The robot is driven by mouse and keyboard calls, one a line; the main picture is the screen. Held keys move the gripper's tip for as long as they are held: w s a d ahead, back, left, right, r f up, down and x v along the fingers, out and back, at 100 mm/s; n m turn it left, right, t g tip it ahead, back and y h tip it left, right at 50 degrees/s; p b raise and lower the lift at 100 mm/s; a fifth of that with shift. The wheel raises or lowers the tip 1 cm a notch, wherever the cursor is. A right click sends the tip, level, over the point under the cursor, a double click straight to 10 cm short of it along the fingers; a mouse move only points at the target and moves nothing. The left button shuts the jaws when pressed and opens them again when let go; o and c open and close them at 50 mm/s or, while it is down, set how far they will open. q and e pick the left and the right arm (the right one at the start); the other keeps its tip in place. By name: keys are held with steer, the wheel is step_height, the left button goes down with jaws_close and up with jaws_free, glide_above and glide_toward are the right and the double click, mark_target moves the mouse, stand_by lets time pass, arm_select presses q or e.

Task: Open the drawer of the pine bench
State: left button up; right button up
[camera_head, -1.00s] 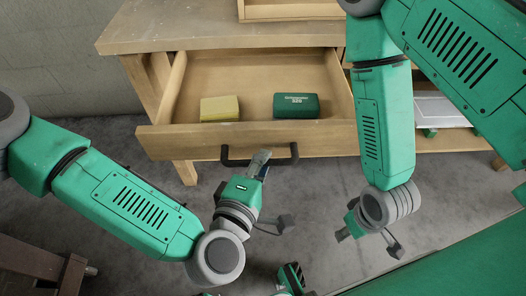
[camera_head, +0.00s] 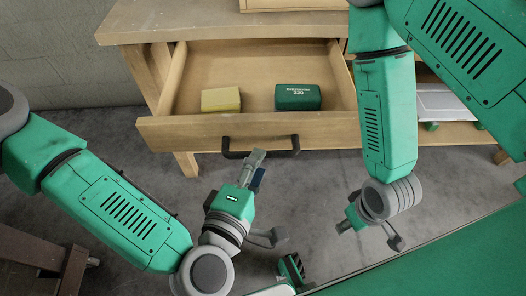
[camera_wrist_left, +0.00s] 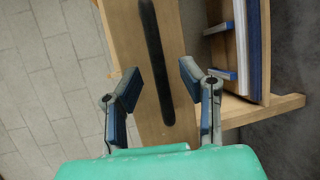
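The pine bench (camera_head: 220,30) stands ahead with its drawer (camera_head: 200,134) pulled well out. The dark bar handle (camera_head: 235,154) is on the drawer front and also shows in the left wrist view (camera_wrist_left: 155,60). My left gripper (camera_head: 257,166) is at the handle's middle in the head view. In the left wrist view its two blue-padded fingers (camera_wrist_left: 160,84) are spread, with the handle seen between them and not gripped. Whether a finger touches the handle cannot be told. My right gripper (camera_head: 352,222) hangs right of the drawer, away from it, with its fingers too unclear to judge.
A yellow block (camera_head: 220,100) and a dark green box (camera_head: 297,97) lie inside the drawer. A shelf with a pale flat item (camera_head: 445,100) is at the right. A brown wooden piece (camera_head: 40,252) stands at lower left. Grey floor lies below the drawer.

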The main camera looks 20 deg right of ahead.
arm_select(q)
steer(key=v, duration=0.8)
steer(key=shift+f, duration=0.1)
steer(key=s+a+f+m+g+y+p, duration=0.35)
steer(key=a+f+m+g, duration=0.55)
steer(key=a+f, duration=0.45)
steer(key=s+a+f+m+g+y, duration=0.1)
steer(key=a+y, duration=0.2)
steer(key=a, duration=0.6)
steer(key=s+a+f+m+g+y, duration=0.1)
steer(key=a+y, duration=0.2)
steer(key=a, duration=0.6)
steer(key=shift+s+m+g, duration=0.15)
steer(key=shift+m+g, duration=0.15)
steer(key=shift+f+y, duration=0.1)
steer(key=shift+y, duration=0.15)
